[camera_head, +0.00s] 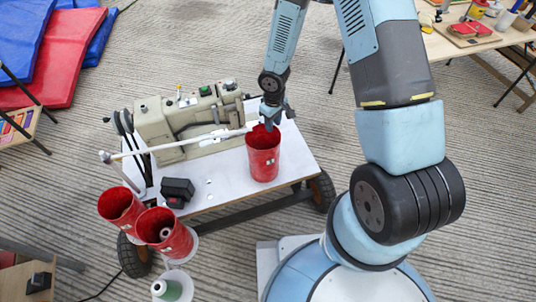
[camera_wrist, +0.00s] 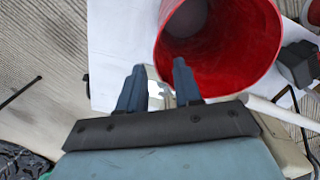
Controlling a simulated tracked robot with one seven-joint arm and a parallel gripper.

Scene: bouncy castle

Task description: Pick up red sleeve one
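A red sleeve (camera_head: 263,155), an open-topped cup shape, stands upright on the white top of a wheeled cart. My gripper (camera_head: 270,120) is at its upper rim, pointing down. In the wrist view the sleeve (camera_wrist: 225,45) fills the upper middle, its open mouth facing the camera. My two dark fingers (camera_wrist: 159,66) are apart, with the right one overlapping the sleeve's near rim and the left one outside it. I cannot tell whether they touch the wall. Two more red sleeves, one (camera_head: 118,206) and another (camera_head: 170,238), stand at the cart's lower left. No numbers are readable on them.
A beige sewing machine (camera_head: 190,118) with a long pale rod (camera_head: 185,146) stands just left of the sleeve. A black box (camera_head: 177,190) lies on the cart top (camera_head: 228,190). A green spool (camera_head: 170,289) is at the lower left.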

